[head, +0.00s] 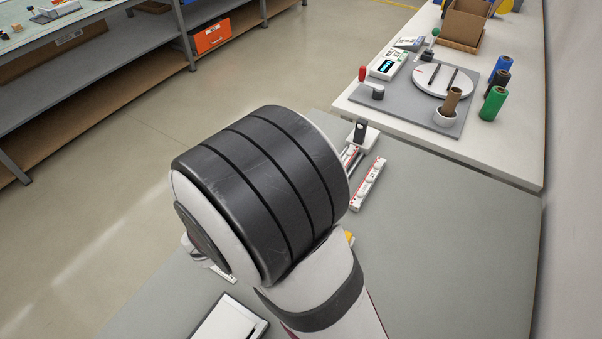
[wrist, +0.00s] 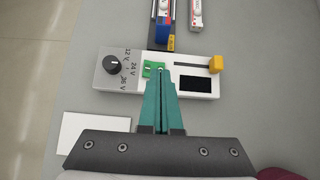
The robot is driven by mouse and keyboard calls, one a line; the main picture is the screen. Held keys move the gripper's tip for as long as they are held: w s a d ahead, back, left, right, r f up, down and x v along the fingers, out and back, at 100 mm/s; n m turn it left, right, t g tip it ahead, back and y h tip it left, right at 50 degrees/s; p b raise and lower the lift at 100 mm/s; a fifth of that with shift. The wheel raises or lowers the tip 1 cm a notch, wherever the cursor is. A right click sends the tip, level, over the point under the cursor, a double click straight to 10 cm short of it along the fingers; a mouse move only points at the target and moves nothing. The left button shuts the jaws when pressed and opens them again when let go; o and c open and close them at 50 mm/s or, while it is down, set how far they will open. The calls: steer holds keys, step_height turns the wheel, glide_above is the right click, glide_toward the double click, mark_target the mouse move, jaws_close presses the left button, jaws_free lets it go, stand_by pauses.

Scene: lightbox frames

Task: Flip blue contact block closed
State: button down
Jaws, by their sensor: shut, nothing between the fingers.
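In the wrist view, a blue block (wrist: 162,31) sits on a dark strip beyond my gripper, with a small yellow label beside its near end. Whether it is hinged open or closed cannot be told. My gripper (wrist: 160,74) has teal fingers shut together with nothing between them. Its tips are over the white panel (wrist: 133,84), beside a green block (wrist: 148,68) and nearer to me than the blue block. In the head view my arm hides the gripper, the blue block and most of the panel.
A white and red strip (head: 368,183) lies to the right of the rails. The grey table at right is clear.

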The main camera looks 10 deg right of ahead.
steer(key=x, duration=0.9)
steer(key=shift+d+f, duration=0.2)
steer(key=w+d, duration=0.2)
steer(key=shift+w+d+f, duration=0.2)
steer(key=shift+w+d, duration=0.05)
steer(key=shift+w, duration=0.1)
steer(key=shift+w+d, duration=0.3)
steer(key=shift+w+d+r, duration=0.1)
steer(key=shift+w+d, duration=1.2)
steer(key=shift+w, duration=0.05)
